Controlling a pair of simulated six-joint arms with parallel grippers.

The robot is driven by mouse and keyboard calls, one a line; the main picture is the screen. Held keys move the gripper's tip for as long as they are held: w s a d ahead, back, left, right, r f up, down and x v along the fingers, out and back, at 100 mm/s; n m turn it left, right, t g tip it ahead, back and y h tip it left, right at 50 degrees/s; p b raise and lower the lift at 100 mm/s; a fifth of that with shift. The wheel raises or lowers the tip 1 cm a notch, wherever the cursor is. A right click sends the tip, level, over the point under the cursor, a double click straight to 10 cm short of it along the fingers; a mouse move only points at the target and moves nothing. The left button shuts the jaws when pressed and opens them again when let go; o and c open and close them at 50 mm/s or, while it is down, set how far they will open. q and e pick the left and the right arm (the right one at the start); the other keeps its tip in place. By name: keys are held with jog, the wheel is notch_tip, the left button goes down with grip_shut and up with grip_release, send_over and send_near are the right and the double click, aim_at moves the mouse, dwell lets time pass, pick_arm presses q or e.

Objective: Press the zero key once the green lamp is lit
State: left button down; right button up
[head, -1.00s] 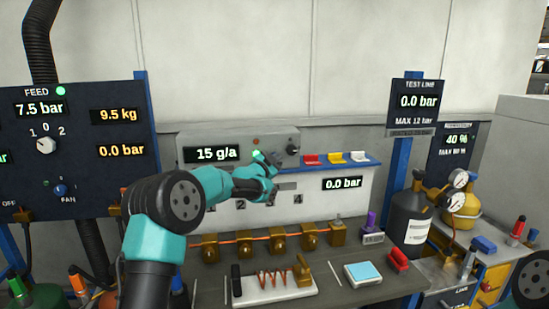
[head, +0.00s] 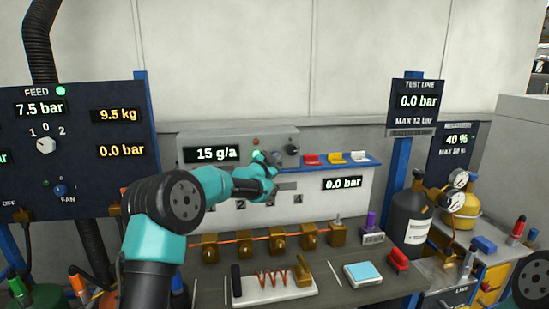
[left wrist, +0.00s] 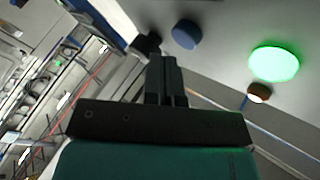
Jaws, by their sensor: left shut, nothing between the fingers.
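The grey analyser panel (head: 225,139) on the back wall reads "15 g/a". Its green lamp (head: 256,155) is lit; it also shows as a bright green disc (left wrist: 274,64) in the left wrist view. A round blue button (left wrist: 187,34), likely the zero key, is on the same face; in the head view my gripper largely hides it. My left gripper (head: 274,160) is in front of the panel, just right of the lamp. Its fingers (left wrist: 165,62) are shut and empty, pointing near the blue button; I cannot tell whether they touch anything. My right gripper is not in view.
A dark knob (head: 292,150) is right of the gripper, and a small red lamp (head: 256,141) is above the green one. A blue shelf (head: 372,162) with coloured blocks is to the right. Brass valves (head: 277,240) line the bench below.

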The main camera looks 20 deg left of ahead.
pick_arm(q)
jog(key=shift+w, duration=0.15)
jog(key=shift+w+a, duration=0.2)
jog(key=shift+w, duration=0.05)
jog(key=shift+w+a, duration=0.2)
jog(key=shift+w, duration=0.15)
dwell(0.9)
dwell(0.4)
jog(key=shift+s+d, duration=0.4)
jog(key=shift+s, duration=0.35)
jog(key=s, duration=0.1)
jog(key=s+d, duration=0.1)
jog(key=s, duration=0.1)
jog(key=s+d, duration=0.1)
jog(key=shift+s+d, duration=0.15)
jog(key=shift+s, duration=0.1)
dwell(0.6)
